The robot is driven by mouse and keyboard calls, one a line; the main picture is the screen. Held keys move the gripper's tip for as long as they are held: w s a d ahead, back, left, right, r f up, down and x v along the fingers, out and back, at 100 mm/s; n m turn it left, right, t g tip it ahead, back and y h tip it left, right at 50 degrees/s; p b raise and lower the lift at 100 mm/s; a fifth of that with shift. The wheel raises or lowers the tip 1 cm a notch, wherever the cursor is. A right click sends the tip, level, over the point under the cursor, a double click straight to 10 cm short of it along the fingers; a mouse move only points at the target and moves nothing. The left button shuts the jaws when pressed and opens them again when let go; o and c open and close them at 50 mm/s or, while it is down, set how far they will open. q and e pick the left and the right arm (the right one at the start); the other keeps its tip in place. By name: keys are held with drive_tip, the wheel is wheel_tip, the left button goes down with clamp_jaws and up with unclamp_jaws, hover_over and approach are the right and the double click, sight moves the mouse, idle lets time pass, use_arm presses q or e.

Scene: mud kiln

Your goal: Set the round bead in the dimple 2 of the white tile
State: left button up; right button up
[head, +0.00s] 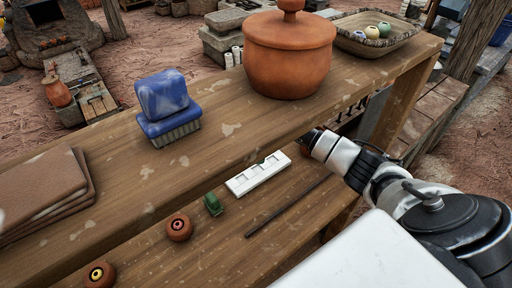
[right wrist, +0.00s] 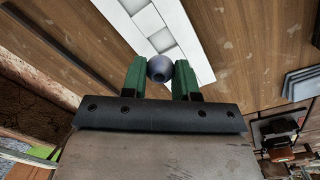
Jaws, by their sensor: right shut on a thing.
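The white tile (head: 258,173) lies on the lower shelf in the head view, with a row of square dimples in its top. It also fills the top middle of the right wrist view (right wrist: 188,22), where some dimples show. I cannot tell which one is dimple 2. My right gripper (right wrist: 160,66) has green fingers shut on the round blue-grey bead (right wrist: 159,69), which has a dark hole. The bead appears in front of the tile's dimples; its height above the tile is unclear. In the head view, the right gripper is hidden under the upper board. My left gripper is not in view.
The upper board (head: 200,175) overhangs the lower shelf. It carries a blue block with bristles (head: 165,105), a clay pot (head: 290,60), a basket (head: 385,45) and stacked slabs (head: 45,190). A green object (head: 213,204), brown rounds (head: 180,227) and a thin rod (head: 287,208) lie near the tile.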

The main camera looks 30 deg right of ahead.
sight(258, 170)
drive_tip(key=shift+f, duration=0.15)
wheel_tip(258, 170, down, 4)
drive_tip(key=b, duration=0.4)
idle(0.7)
drive_tip(key=o, duration=1)
drive_tip(key=shift+c, duration=0.2)
drive_tip(key=r, duration=0.7)
drive_tip(key=r+b, duration=0.1)
drive_tip(key=r, duration=0.2)
drive_tip(key=shift+w+d+r, duration=0.25)
drive_tip(key=shift+w+r, duration=0.1)
drive_tip(key=shift+r, duration=0.05)
